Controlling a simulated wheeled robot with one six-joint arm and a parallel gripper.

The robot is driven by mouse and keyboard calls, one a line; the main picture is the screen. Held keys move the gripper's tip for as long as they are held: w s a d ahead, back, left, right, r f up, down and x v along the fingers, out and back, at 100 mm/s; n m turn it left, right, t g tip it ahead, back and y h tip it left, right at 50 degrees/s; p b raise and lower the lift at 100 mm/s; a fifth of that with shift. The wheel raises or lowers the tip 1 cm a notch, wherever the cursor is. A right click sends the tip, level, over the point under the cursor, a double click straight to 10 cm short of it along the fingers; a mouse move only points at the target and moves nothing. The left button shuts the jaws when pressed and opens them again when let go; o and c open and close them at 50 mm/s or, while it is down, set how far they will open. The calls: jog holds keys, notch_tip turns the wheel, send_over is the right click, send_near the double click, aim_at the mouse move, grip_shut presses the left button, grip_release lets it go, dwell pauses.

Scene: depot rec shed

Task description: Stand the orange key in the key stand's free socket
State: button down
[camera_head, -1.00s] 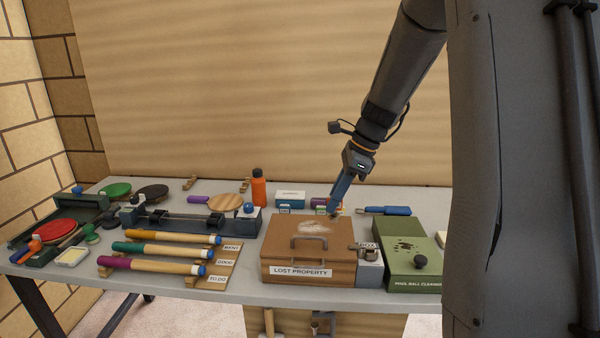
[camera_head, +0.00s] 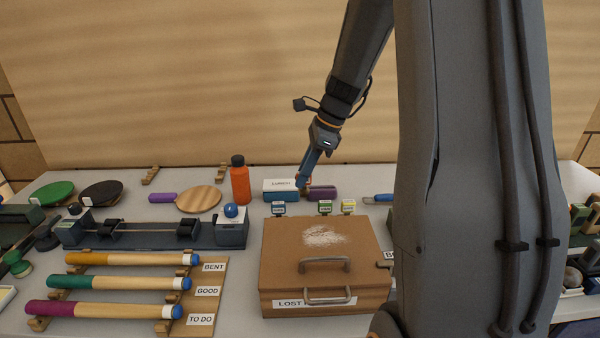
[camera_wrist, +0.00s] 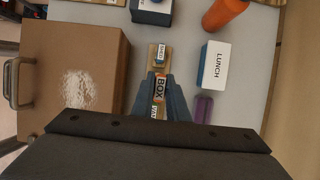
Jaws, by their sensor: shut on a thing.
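My gripper (camera_head: 304,184) is shut on a key hanging below its fingers, just in front of the lunch box's right end. In the wrist view the gripper (camera_wrist: 163,98) covers most of this key; a tag reading BOX (camera_wrist: 160,88) with a bit of orange shows between the fingers. The key stand is a wooden strip (camera_wrist: 153,64) under the fingers in the wrist view.
The brown LOST PROPERTY box (camera_head: 318,251) stands in front of the stand. The LUNCH box (camera_head: 280,192), a purple case (camera_head: 321,193) and an orange bottle (camera_head: 240,184) stand behind it. A dark device with a blue ball (camera_head: 231,210) stands to the left.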

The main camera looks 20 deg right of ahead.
aim_at(305, 189)
jog(key=shift+a+f+b, duration=0.15)
jog(key=shift+f+b, duration=2.2)
jog(key=shift+f, duration=1.1)
jog(key=shift+a+f+p, duration=0.1)
jog(key=shift+p, duration=0.45)
jog(key=shift+f, duration=1.15)
dwell(0.5)
jog(key=c, duration=1.7)
grip_release()
jog(key=shift+o, duration=0.2)
jog(key=shift+r, duration=0.15)
